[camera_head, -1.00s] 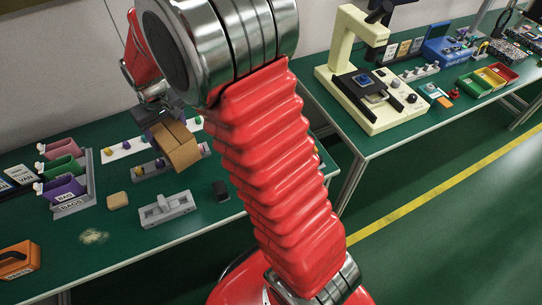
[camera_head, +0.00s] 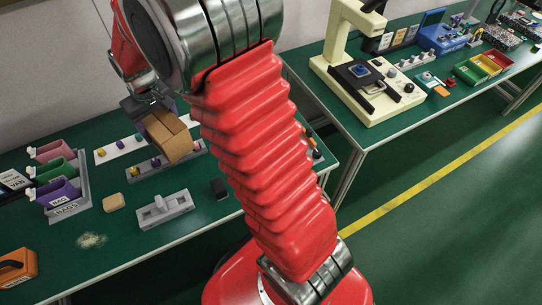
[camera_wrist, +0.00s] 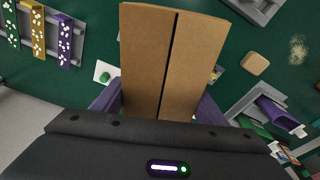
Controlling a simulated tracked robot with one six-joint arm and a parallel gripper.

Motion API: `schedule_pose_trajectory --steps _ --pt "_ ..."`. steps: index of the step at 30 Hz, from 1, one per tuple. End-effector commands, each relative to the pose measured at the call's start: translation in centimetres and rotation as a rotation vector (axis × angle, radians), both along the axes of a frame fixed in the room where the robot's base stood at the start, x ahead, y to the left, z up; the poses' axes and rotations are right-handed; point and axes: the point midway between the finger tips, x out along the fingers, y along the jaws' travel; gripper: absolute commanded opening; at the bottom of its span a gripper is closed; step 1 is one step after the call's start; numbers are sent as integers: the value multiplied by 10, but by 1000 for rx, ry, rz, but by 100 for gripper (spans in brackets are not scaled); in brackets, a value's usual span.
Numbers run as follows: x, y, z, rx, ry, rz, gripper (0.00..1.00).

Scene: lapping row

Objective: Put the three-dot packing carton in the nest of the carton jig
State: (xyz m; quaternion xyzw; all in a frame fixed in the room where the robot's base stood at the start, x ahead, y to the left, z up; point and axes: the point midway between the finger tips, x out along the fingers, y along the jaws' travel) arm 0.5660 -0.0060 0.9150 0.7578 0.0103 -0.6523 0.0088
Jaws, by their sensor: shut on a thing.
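My gripper (camera_head: 150,112) is shut on a brown packing carton (camera_head: 168,136) and holds it above the back of the left green bench. In the wrist view the carton (camera_wrist: 165,60) sits between my two purple-grey fingers (camera_wrist: 160,103), with a dark seam down its visible face. No dots show on its visible faces. A grey fixture with a raised middle block (camera_head: 166,209) stands on the bench in front of the carton, apart from it; it may be the carton jig, but I cannot tell for sure.
Pink, green and purple bins (camera_head: 58,193) stand in a grey rack at left. A tan block (camera_head: 113,202), a dark block (camera_head: 219,188) and an orange case (camera_head: 17,267) lie on the bench. Rows of small knobs (camera_head: 120,149) lie behind. A cream machine (camera_head: 365,85) stands on the right bench.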

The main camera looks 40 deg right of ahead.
Motion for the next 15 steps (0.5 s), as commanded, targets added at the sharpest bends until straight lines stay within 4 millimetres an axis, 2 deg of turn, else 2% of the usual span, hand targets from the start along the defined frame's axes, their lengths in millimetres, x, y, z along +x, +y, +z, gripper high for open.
schedule_pose_trajectory --steps 8,15 --pt "-21 -43 2 0 -1 142 42" --pt "-48 -85 3 0 -1 314 42"
